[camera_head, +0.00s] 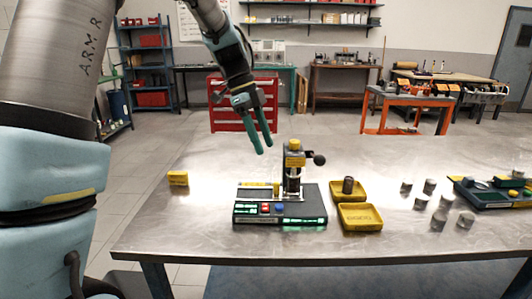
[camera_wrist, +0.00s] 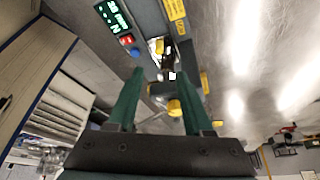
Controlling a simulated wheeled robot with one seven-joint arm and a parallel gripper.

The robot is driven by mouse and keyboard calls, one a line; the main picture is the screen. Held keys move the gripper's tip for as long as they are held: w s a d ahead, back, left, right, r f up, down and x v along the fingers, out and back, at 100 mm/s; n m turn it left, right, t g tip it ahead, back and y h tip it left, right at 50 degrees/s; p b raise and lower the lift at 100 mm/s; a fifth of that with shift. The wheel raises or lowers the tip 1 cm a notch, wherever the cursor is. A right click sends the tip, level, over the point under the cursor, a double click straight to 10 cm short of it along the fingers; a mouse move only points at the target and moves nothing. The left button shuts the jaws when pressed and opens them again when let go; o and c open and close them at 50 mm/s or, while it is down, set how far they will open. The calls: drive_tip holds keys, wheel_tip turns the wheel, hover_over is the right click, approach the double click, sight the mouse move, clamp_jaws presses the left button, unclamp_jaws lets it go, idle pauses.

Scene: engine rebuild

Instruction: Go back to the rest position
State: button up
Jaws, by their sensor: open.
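My gripper (camera_head: 263,147) is open and empty, its two green fingers pointing down above the back of the steel table (camera_head: 180,228). It is left of and behind the top of a bench device (camera_head: 280,221), with visible space around it. The device has a dark base with green displays, red and blue buttons, and an upright post with a yellow top and a black knob. In the wrist view, my green fingers (camera_wrist: 155,108) stand apart, and the device (camera_wrist: 150,38) shows beyond them with nothing held between.
Two yellow trays lie right of the device; the rear tray (camera_head: 362,196) holds a dark cylinder (camera_head: 348,185), and the front tray (camera_head: 360,217) looks empty. A yellow block (camera_head: 178,178) lies left. Several metal cylinders (camera_head: 438,219) stand right, near a green-and-dark fixture (camera_head: 492,196).

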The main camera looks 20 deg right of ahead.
idle(0.4)
drive_tip(key=s+a+f+n+t+y, duration=0.1)
drive_tip(key=a+f+n, duration=0.2)
drive_tip(key=a+n, duration=0.6)
drive_tip(key=s+a+f+n+t, duration=0.2)
drive_tip(key=a+f+n, duration=0.1)
drive_tip(key=a+n, duration=0.6)
drive_tip(key=s+a+f+n+t+y, duration=0.1)
drive_tip(key=s+a+f+n+t, duration=0.1)
drive_tip(key=a+n, duration=0.7)
drive_tip(key=shift+s+a+f+y, duration=0.1)
drive_tip(key=shift+a+f, duration=0.05)
drive_tip(key=shift+a, duration=0.7)
drive_tip(key=shift+s+a+f+y, duration=0.1)
drive_tip(key=shift+a+f, duration=0.05)
drive_tip(key=shift+a, duration=0.7)
drive_tip(key=shift+s+a+f+y, duration=0.1)
drive_tip(key=shift+a+f, duration=0.05)
drive_tip(key=shift+a, duration=0.7)
